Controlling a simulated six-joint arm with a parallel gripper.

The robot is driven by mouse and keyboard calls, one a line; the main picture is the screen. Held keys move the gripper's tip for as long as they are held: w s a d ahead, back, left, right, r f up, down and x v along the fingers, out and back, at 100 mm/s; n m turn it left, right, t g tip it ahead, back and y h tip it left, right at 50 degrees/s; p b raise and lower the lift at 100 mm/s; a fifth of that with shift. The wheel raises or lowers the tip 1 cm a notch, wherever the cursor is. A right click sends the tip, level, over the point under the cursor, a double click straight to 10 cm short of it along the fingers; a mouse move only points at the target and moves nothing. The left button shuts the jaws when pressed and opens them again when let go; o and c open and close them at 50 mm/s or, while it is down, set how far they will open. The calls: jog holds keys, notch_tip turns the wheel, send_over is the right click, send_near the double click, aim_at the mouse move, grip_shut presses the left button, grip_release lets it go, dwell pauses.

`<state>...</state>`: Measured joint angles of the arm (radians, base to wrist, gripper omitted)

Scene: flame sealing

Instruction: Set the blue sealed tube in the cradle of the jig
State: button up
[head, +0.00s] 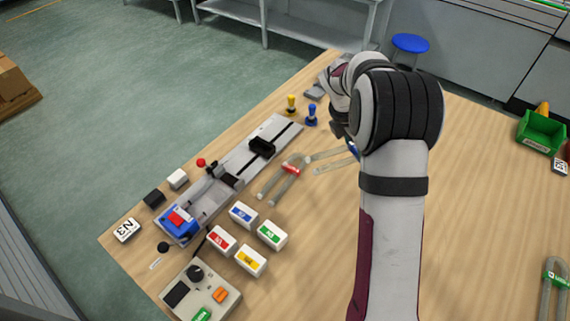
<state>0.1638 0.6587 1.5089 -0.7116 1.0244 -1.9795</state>
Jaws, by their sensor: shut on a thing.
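A U-shaped grey tube with a blue label (353,148) is at the centre, its two legs pointing left and its right end hidden behind my arm. My gripper (340,129) is over the tube's right end, mostly hidden by my wrist, and is shut on it. I cannot tell how far the tube is off the table. The jig (250,158) is a long grey rail to the left, with black fittings (262,146) and a blue and red block (180,220) at its near end. The tube is right of the jig, apart from it. I cannot tell which fitting is the cradle.
A red-labelled U-shaped tube (291,169) lies between the jig and the blue tube. Yellow (291,103) and blue (311,115) pegs stand behind. Several coloured blocks (243,215) and a control box (201,292) are in front. A green bin (541,132) is at right.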

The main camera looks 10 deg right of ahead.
jog(key=w+a+r+n+t, duration=0.1)
jog(key=w+a+n, duration=0.2)
jog(key=a, duration=0.5)
jog(key=w+a+n+t, duration=0.1)
jog(key=w+a+n, duration=0.25)
jog(key=a, duration=0.45)
jog(key=shift+y, duration=0.4)
jog(key=w+a+f, duration=0.1)
jog(key=a+f, duration=0.1)
jog(key=a, duration=0.1)
jog(key=w+a+f, duration=0.1)
jog(key=a+f, duration=0.1)
jog(key=a, duration=0.2)
jog(key=w+a+f, duration=0.2)
jog(key=a, duration=0.2)
jog(key=shift+a+f, duration=0.15)
jog(key=shift+f, duration=0.15)
notch_tip(320, 180, down, 4)
jog(key=shift+w+r, duration=0.1)
